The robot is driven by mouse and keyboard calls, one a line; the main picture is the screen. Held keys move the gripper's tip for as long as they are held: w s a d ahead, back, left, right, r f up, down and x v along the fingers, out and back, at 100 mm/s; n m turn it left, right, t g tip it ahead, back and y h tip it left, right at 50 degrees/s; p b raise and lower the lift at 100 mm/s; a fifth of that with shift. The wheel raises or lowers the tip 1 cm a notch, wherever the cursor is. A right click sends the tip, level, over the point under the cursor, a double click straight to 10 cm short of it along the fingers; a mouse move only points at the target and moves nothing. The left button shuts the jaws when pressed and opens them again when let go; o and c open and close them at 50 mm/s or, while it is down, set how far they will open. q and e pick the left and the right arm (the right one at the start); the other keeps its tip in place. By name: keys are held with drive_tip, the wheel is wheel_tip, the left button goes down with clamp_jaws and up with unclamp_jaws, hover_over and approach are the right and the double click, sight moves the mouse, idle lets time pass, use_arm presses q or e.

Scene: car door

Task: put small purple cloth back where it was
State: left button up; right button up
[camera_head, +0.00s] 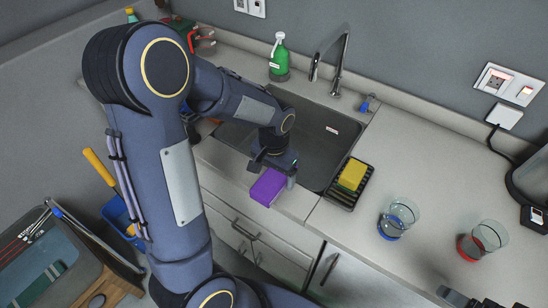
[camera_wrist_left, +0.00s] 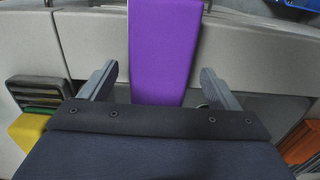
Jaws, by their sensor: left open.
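The small purple cloth (camera_head: 268,187) lies on the counter's front edge before the sink, seen in the head view. In the left wrist view the purple cloth (camera_wrist_left: 164,50) is a long flat strip between my left gripper's two fingers. My left gripper (camera_head: 274,171) is just above and behind the cloth in the head view. Its fingers (camera_wrist_left: 158,84) are spread apart, with gaps beside the cloth, and are not closed on it. A dark piece at the bottom right of the head view (camera_head: 480,302) may be my right gripper; its jaws are not clear.
The sink (camera_head: 318,130) lies behind the cloth, with a faucet (camera_head: 340,60) and a green bottle (camera_head: 279,58). A yellow sponge (camera_head: 352,174) sits in a dark rack to the right. Two glasses (camera_head: 398,215) (camera_head: 483,240) stand on the right counter.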

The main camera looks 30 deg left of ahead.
sight(274, 177)
use_arm(q)
wheel_tip(274, 177, up, 10)
drive_tip(key=s+d+r+n+t+h, duration=0.1)
drive_tip(key=s+d+t+h, duration=0.1)
drive_tip(key=s, duration=0.6)
drive_tip(key=s+d+r+n+t+h, duration=0.1)
drive_tip(key=s+d+r+t, duration=0.1)
drive_tip(key=s, duration=0.6)
drive_tip(key=shift+s+n+t+h, duration=0.3)
drive_tip(key=shift+s+t+h, duration=0.1)
drive_tip(key=shift+t, duration=0.4)
